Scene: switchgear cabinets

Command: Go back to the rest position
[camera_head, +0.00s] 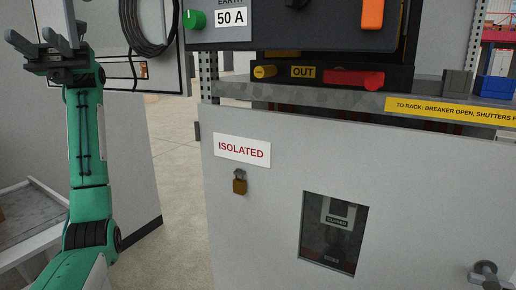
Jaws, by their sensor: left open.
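My left arm comes up from the lower left of the head view. My left gripper (38,42) is at the upper left, its two grey fingers spread apart with nothing between them. It is in front of a grey cabinet side with a coiled black cable, clear of the switchgear cabinet door (265,225). My right gripper is not in the picture.
The closed door carries an ISOLATED sign (242,149), a brass padlock (239,182), a window (333,232) and a handle (488,275). Above it are a green knob (194,19), a red handle (352,79) and an orange handle (372,14). Open floor shows between the cabinets.

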